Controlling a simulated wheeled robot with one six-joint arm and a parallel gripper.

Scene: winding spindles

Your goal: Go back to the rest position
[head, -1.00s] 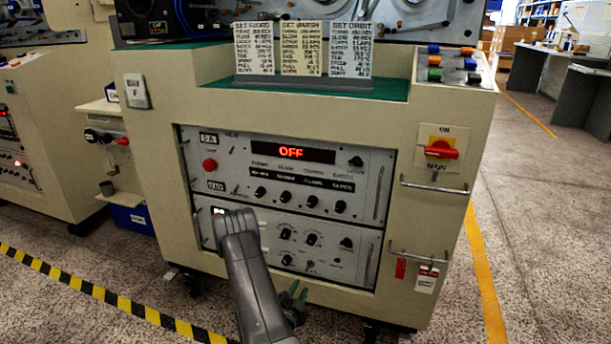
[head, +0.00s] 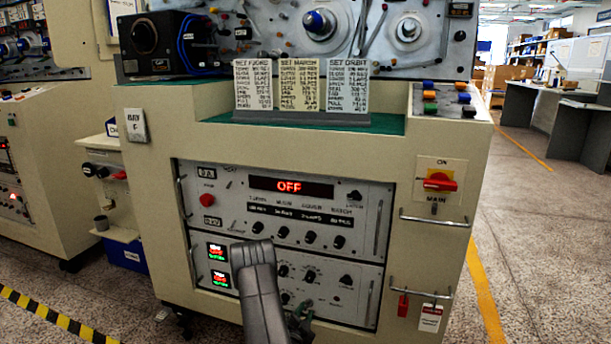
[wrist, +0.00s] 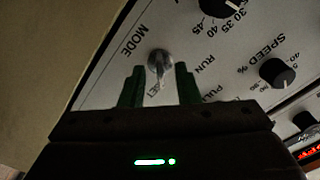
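My gripper (head: 301,314) hangs low in front of the lower control panel (head: 345,318) in the head view, partly hidden behind my own arm. In the wrist view my gripper (wrist: 160,86) shows two green fingertips set apart with nothing held between them. A metal MODE switch (wrist: 159,62) shows in the gap beyond the fingertips. I cannot tell whether the fingertips touch it. The upper panel display (head: 290,187) reads OFF in red.
The cream machine cabinet (head: 426,130) fills the middle, with the red MAIN switch (head: 440,181) and metal handles on its right. Three cards (head: 300,85) stand on its ledge. Open floor (head: 540,260) lies to the right, beyond a yellow line. Striped tape (head: 50,315) crosses the lower left.

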